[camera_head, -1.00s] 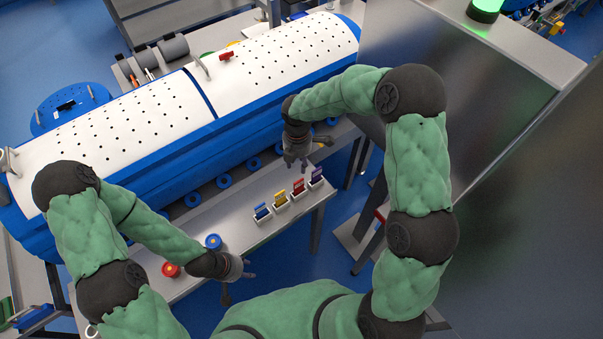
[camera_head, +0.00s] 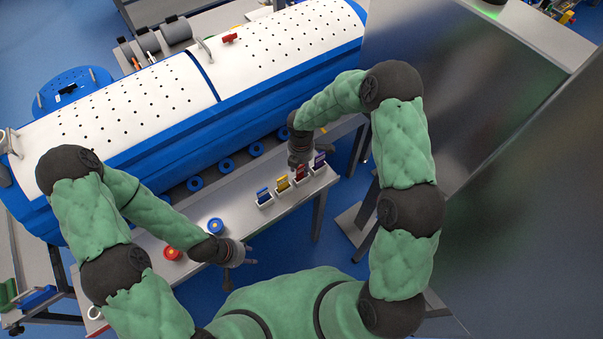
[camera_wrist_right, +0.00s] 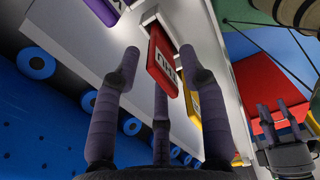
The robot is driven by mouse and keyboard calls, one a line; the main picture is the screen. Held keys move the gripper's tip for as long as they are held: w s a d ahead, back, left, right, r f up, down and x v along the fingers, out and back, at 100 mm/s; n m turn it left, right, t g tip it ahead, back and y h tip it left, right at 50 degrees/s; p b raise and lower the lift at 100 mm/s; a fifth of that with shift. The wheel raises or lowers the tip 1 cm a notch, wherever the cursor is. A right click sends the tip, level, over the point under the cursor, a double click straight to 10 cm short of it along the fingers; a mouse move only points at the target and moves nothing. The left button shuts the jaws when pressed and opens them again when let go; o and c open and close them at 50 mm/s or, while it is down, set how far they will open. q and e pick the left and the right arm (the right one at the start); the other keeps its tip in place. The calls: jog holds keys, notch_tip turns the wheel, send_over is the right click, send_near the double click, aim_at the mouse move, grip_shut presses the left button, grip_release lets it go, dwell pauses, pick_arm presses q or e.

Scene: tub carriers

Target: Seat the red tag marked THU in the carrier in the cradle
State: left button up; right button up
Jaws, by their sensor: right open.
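The red tag (camera_head: 301,173) stands in a small white holder on the steel bench. In the right wrist view the red tag (camera_wrist_right: 164,66) shows white lettering, partly covered, that I cannot fully read. My right gripper (camera_head: 300,164) is directly above it; in its wrist view the open fingers (camera_wrist_right: 160,62) spread around the near end of the tag, with no clear contact. My left gripper (camera_head: 241,273) is open and empty at the front edge of the bench, further left. I cannot tell which thing is the carrier in the cradle.
The red tag stands between a yellow tag (camera_head: 282,184) and a purple tag (camera_head: 319,160); a blue tag (camera_head: 263,195) is further left. A long white-and-blue drum (camera_head: 130,100) runs behind.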

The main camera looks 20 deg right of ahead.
grip_shut()
jog(key=shift+r, duration=0.1)
dwell(0.3)
